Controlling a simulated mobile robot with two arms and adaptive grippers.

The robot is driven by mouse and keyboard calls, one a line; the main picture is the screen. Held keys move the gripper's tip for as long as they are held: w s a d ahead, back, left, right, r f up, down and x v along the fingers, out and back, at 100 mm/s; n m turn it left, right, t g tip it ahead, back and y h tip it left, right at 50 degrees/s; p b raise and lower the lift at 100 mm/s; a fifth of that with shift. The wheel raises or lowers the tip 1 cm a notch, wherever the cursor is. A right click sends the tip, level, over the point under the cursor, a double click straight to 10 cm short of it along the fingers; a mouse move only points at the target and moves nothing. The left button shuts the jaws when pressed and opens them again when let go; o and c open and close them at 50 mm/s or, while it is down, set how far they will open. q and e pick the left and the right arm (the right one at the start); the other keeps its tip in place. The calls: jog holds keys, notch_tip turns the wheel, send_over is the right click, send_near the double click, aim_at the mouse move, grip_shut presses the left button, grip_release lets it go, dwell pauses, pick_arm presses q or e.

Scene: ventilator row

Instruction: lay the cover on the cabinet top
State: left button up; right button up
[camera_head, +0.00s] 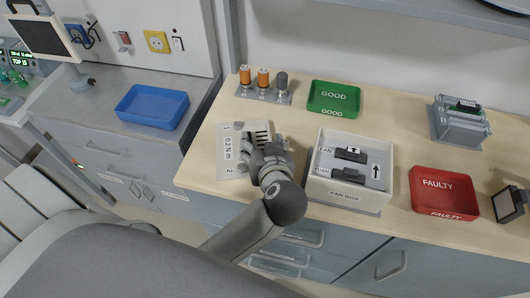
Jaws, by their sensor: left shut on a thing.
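The cover (230,158) looks like a pale flat plate with dark vent slots and printed marks including "1" and "2". It appears to lie flat over the wooden cabinet top (212,122), near its left end; I cannot tell if it fully touches the wood. My left gripper (268,150) is over the right part of the plate and is shut on it, hiding some of its right edge. The fingertips are partly hidden by my own wrist. My right gripper is not in view.
A white fan box (345,197) holding dark parts stands just right of my gripper. Green (333,99) and red (444,194) trays, a small rack (461,124) and several cylinders on a holder (263,95) share the top. A blue tray (152,106) sits on the left grey counter.

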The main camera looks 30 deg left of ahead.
pick_arm(q)
jog(key=shift+a+f, duration=0.1)
jog(key=shift+a, duration=0.05)
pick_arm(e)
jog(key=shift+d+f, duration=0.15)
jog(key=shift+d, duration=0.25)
pick_arm(q)
jog(key=shift+f, duration=0.1)
jog(key=shift+f, duration=0.15)
jog(key=shift+s+f+p, duration=0.1)
jog(key=shift+f+p, duration=0.2)
jog(key=shift+f, duration=0.05)
jog(key=o, duration=1.6)
jog(key=shift+f, duration=0.15)
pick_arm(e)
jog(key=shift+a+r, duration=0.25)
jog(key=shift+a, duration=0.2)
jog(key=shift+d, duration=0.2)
